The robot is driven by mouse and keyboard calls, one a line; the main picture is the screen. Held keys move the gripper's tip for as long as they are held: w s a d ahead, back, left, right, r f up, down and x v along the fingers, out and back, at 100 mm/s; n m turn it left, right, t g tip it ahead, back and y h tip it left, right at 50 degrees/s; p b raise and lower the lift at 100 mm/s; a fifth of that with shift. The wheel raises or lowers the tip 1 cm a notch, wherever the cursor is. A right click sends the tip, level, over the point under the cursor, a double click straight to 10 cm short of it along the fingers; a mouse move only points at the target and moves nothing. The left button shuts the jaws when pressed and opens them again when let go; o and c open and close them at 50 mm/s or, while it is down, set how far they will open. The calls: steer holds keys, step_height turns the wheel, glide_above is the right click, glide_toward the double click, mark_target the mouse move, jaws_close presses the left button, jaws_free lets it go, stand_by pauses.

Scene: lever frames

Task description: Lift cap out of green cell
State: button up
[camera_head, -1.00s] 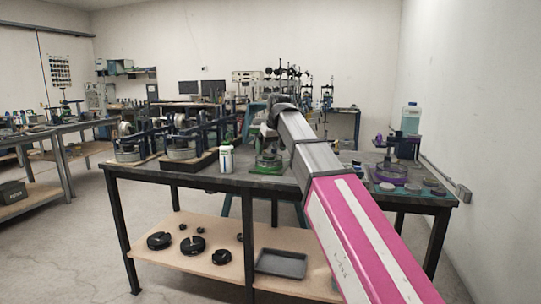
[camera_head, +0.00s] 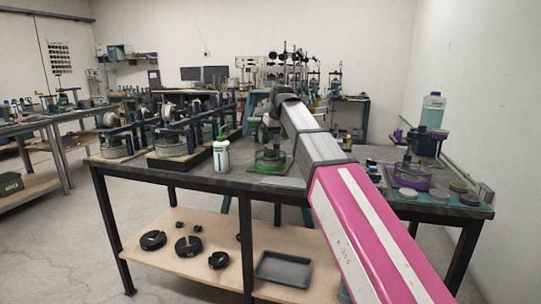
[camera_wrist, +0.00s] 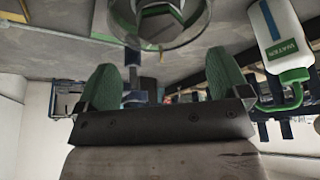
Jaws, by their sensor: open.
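The green cell (camera_head: 270,160) stands on the bench, a clear round wall on a green base. In the wrist view its round rim (camera_wrist: 188,36) shows at the top edge, partly cut off. A grey piece sits inside that ring; I cannot tell if it is the cap. My gripper (camera_wrist: 165,78) shows two green fingers spread wide with nothing between them. The cell lies beyond the fingertips, apart from them. In the head view my arm reaches over the bench near the cell, and the fingers are not clear there.
A white bottle with a green label (camera_head: 221,155) stands just left of the cell; it also shows in the wrist view (camera_wrist: 278,40). Lever rigs (camera_head: 180,130) fill the bench's left. A purple cell (camera_head: 412,172) and several round discs stand at the right.

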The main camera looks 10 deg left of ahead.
mark_target(270, 152)
steer(key=shift+x, duration=3.5)
steer(key=shift+s, duration=0.1)
steer(key=c, duration=1.2)
